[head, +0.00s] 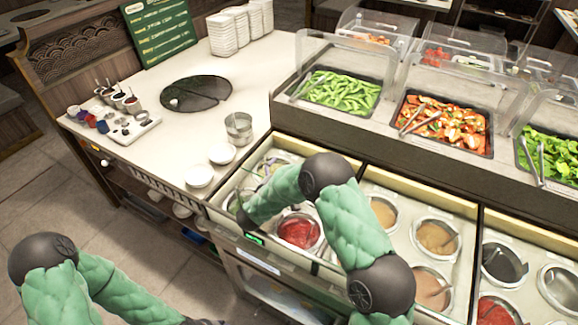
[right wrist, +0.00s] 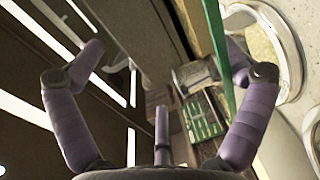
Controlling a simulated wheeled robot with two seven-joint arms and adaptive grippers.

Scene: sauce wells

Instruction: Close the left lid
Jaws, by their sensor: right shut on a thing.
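My right arm reaches across the left sauce well, and its gripper (head: 245,222) is at the well's front left corner, partly hidden by the arm. In the right wrist view its purple fingers (right wrist: 165,65) stand either side of the view. A green strip, apparently the edge of the clear left lid (right wrist: 217,45), runs beside the right finger. The gripper is shut on that lid, though the contact is hard to see. The left well shows red sauce (head: 298,232); the lid's outline is unclear in the head view. My left arm is low at the left, its gripper out of frame.
More sauce wells, including tan sauce (head: 437,238), lie to the right. Salad trays (head: 340,90) stand behind under clear covers. White bowls (head: 199,176) and a metal cup (head: 238,128) stand on the counter to the left. A green display (head: 255,239) is on the front edge.

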